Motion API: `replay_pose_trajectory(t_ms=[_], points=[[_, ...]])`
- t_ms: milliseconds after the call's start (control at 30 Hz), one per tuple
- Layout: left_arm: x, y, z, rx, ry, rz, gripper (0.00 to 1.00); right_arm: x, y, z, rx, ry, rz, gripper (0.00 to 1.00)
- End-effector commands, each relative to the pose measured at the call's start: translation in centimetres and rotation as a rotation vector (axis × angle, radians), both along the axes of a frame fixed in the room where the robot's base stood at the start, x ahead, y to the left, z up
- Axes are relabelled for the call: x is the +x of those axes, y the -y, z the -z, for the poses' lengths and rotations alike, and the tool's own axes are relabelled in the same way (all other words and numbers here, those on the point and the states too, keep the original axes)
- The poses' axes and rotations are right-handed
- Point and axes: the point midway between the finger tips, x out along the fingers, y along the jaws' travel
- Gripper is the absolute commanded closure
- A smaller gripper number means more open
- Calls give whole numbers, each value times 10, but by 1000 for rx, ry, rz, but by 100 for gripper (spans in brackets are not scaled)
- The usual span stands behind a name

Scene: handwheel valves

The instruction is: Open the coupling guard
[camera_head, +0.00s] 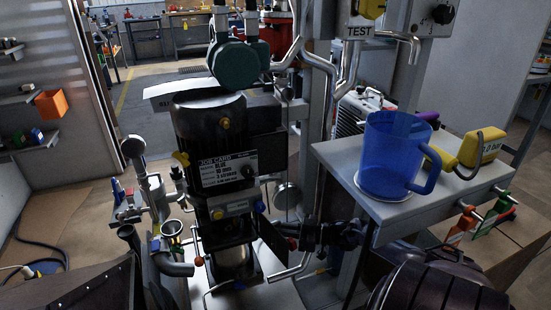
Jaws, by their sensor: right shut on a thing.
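The coupling guard (272,241) is a dark flat panel at the lower right of the black vertical pump motor (209,135). It stands out at an angle from the pump, and a silvery coupling part (235,262) shows in the opening beside it. My right gripper (297,236) reaches in from the right and is shut at the guard's outer edge, by a small red knob. The exact contact is dark and partly hidden by the fingers. My left gripper is not in view.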

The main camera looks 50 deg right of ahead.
Motion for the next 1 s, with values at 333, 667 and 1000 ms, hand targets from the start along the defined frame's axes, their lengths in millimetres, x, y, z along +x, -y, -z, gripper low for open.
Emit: replay_pose_trajectory(t_ms=[333, 667, 1000], points=[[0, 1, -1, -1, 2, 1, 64, 5, -1, -7, 0, 18, -4, 88], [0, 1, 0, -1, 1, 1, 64, 3, -1, -4, 1, 9, -3, 68], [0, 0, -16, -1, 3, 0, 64, 8, -26, -6, 6, 7, 34, 68]])
